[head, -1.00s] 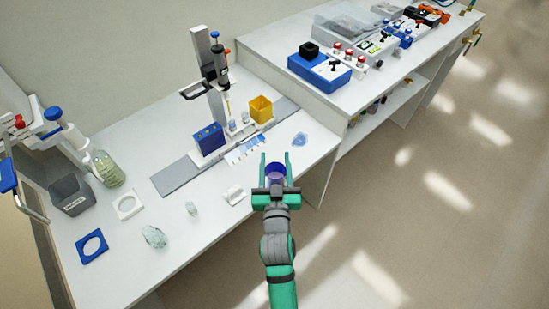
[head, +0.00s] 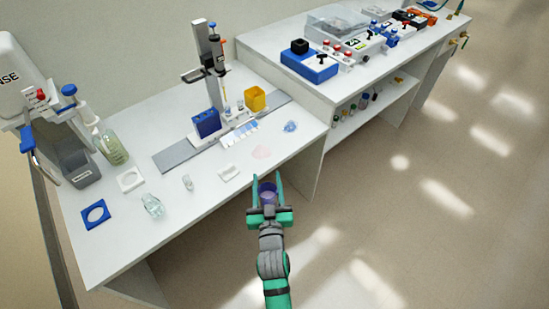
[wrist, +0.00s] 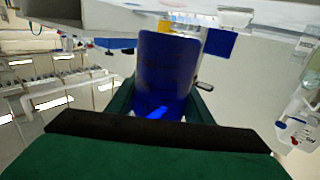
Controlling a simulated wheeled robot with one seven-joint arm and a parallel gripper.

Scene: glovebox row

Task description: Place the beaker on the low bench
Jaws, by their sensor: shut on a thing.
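The beaker (head: 268,195) is a translucent blue-violet cup held between the fingers of my gripper (head: 267,182). In the wrist view the beaker (wrist: 166,70) stands large and deep blue between the fingers. My gripper is shut on it, off the front edge of the low bench (head: 210,205), with floor behind part of it in the head view. The low bench is the white one on the left, lower than the bench beside it. In the wrist view a white bench edge crosses the top. The exact height of the beaker over the bench top is hard to tell.
On the low bench stand a pipette stand (head: 210,75), yellow box (head: 255,98), blue rack (head: 206,123), blue crumpled item (head: 291,126), white block (head: 229,173), glass vessel (head: 152,205) and blue square ring (head: 95,214). A faint pinkish patch (head: 262,152) lies near the front edge. The taller bench (head: 345,88) adjoins at right.

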